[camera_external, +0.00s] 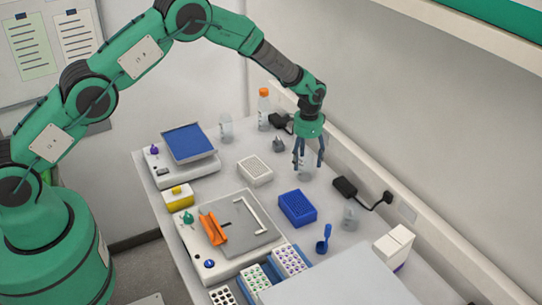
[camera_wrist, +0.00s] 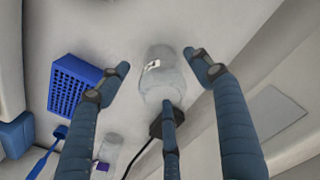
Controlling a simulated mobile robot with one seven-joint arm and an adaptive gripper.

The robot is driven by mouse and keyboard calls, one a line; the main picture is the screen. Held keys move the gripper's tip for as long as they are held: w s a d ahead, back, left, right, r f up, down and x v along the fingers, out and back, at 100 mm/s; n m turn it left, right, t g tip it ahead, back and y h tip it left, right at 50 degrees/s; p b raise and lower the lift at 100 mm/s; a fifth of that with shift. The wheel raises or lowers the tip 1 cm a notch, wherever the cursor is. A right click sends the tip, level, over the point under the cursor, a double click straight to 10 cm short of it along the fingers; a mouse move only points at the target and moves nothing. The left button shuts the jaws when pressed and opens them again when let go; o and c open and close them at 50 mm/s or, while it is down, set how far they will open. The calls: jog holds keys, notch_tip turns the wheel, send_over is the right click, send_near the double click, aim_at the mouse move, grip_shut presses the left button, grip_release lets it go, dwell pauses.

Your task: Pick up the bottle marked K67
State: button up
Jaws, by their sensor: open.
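My gripper (camera_external: 311,160) is open, its fingers pointing down above the bench. A clear bottle (camera_external: 301,166) stands below and between the fingers. In the wrist view this translucent bottle (camera_wrist: 158,80) shows between the spread fingers of my gripper (camera_wrist: 160,75), with a small label whose marking I cannot read. The lower finger overlaps its near part. I cannot tell whether any finger touches it. Other bottles are a clear one (camera_external: 225,128) at the back, an orange-capped one (camera_external: 263,112) and a clear one (camera_external: 350,216) at right. I cannot tell which is marked K67.
A blue rack (camera_external: 297,208) is near the gripper, with a black adapter (camera_external: 345,187) and cable to the right. A blue scoop (camera_external: 323,240), white rack (camera_external: 255,170) and orange-holder device (camera_external: 222,240) stand around. The wall runs close along the right side.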

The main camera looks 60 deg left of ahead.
aim_at(305, 169)
jog(key=shift+f, duration=0.15)
jog(key=shift+a+f+p, duration=0.1)
jog(key=shift+f+p, duration=0.45)
jog(key=shift+f, duration=1.9)
jog(key=shift+c, duration=0.2)
jog(key=c, duration=1.2)
